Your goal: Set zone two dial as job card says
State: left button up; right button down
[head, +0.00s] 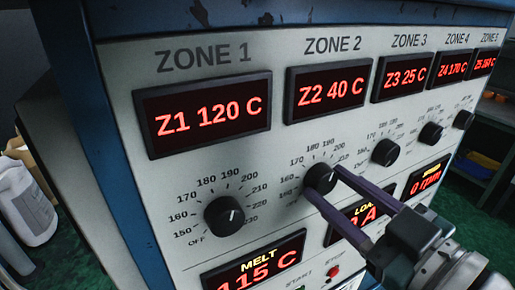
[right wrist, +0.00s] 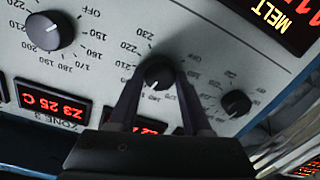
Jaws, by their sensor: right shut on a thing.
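The zone two dial (head: 320,178) is a black round knob on a pale panel, with a printed scale around it. My right gripper (head: 324,187) is shut on this dial, with one finger on either side. The right wrist view, upside down, shows the dial (right wrist: 158,74) between the fingertips. Its pointer is too small to read surely. The zone two display (head: 329,88) reads Z2 40 C in red; in the right wrist view the fingers partly cover it. I see no job card. My left gripper is not in view.
The zone one dial (head: 224,216) sits left of the gripped dial, the zone three dial (head: 385,152) to its right. The zone one display (head: 205,113) reads Z1 120 C. A melt display (head: 255,262) and a red stop button (head: 333,271) are below. A white jug (head: 25,200) stands far left.

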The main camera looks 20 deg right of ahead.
dwell(0.3)
jog(key=shift+c, duration=1.7)
grip_release()
jog(key=s+d+b, duration=0.1)
jog(key=s+b, duration=0.1)
jog(key=s, duration=0.7)
jog(key=shift+s+b, duration=0.35)
jog(key=shift+s, duration=0.05)
